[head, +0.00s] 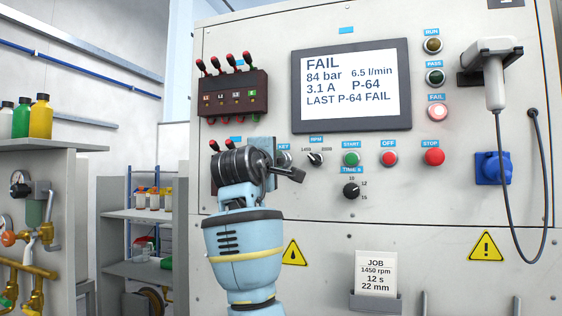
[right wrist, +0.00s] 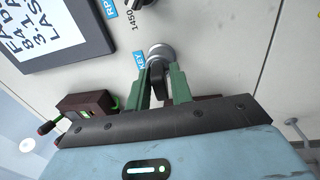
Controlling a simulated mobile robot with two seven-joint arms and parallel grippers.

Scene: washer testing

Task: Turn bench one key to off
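The key switch (head: 284,158) sits on the grey bench panel under a blue KEY label, left of the RPM knob (head: 315,158). In the head view my right gripper (head: 271,163) is at the switch and its wrist hides most of the key. In the right wrist view the switch has a silver collar, and a dark key (right wrist: 157,76) stands out from it. The two green fingers of my right gripper (right wrist: 158,82) lie on either side of the key and appear closed against it. My left gripper is not in view.
START (head: 351,159), OFF (head: 389,158) and STOP (head: 432,157) buttons lie to the right. Red-tipped levers (head: 225,66) are above. A cabled handset (head: 493,75) hangs at right.

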